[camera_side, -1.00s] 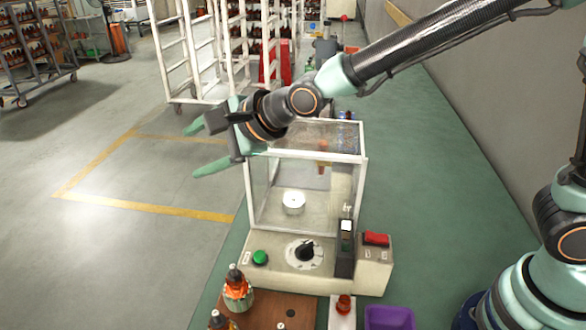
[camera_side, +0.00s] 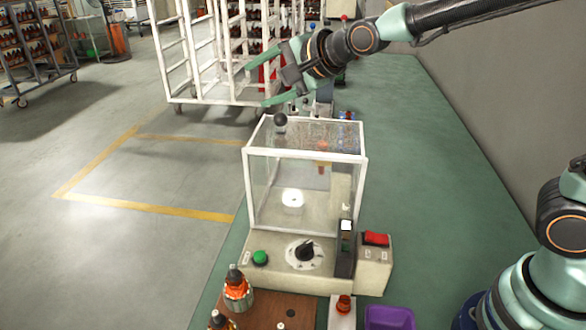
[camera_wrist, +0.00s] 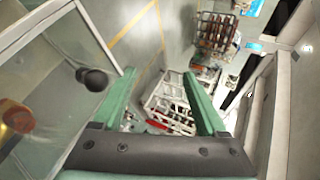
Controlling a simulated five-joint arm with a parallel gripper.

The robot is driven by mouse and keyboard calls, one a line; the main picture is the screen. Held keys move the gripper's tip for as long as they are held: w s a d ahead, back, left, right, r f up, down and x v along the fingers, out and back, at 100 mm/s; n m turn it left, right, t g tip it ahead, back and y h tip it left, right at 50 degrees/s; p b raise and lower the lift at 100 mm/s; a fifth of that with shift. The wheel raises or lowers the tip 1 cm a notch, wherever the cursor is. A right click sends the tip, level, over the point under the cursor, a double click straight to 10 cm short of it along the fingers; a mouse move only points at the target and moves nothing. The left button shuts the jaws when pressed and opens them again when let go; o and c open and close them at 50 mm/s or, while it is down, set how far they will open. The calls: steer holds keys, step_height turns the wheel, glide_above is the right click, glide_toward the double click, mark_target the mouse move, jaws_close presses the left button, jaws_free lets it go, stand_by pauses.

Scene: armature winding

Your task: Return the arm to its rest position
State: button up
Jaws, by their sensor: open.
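My gripper (camera_side: 255,83) is open and empty, with its two green fingers spread apart and pointing left in the side view. It is raised above and behind the glass-walled machine (camera_side: 250,190). In the wrist view my gripper (camera_wrist: 168,90) shows both green fingers with a clear gap between them, and nothing is held. The machine's white-framed cover is closed, with a black ball knob (camera_side: 280,119) at its top edge. The knob also shows left of the fingers in the wrist view (camera_wrist: 95,79).
The machine front has a green button (camera_side: 260,258), a black dial (camera_side: 304,250) and a red switch (camera_side: 376,239). Wound armatures (camera_side: 237,290) stand on a brown board, near a purple bin (camera_side: 389,318). White racks (camera_side: 190,60) stand behind.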

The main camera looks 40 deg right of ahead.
steer(key=s+d+n, duration=0.1)
steer(key=s+d+n+h, duration=0.1)
steer(key=d, duration=0.1)
steer(key=s+d+n+g, duration=0.1)
steer(key=d, duration=0.1)
steer(key=shift+d+f, duration=0.1)
steer(key=s+d+n, duration=0.1)
steer(key=s+d+n+g, duration=0.1)
steer(key=s, duration=0.1)
steer(key=s+d+f+n+h, duration=0.1)
steer(key=s+d+n, duration=0.1)
steer(key=shift+f+g, duration=0.1)
steer(key=shift+g, duration=0.2)
steer(key=s+d+f+n+g, duration=0.1)
steer(key=s+d+f+n, duration=0.1)
steer(key=s+n, duration=0.2)
steer(key=s+d+f+n+g+h, duration=0.1)
steer(key=s+d+f+n+g, duration=0.1)
steer(key=s, duration=0.7)
steer(key=shift+s+d+f+n+g, duration=0.15)
steer(key=shift+d+f+n+g, duration=0.25)
steer(key=shift+n, duration=0.5)
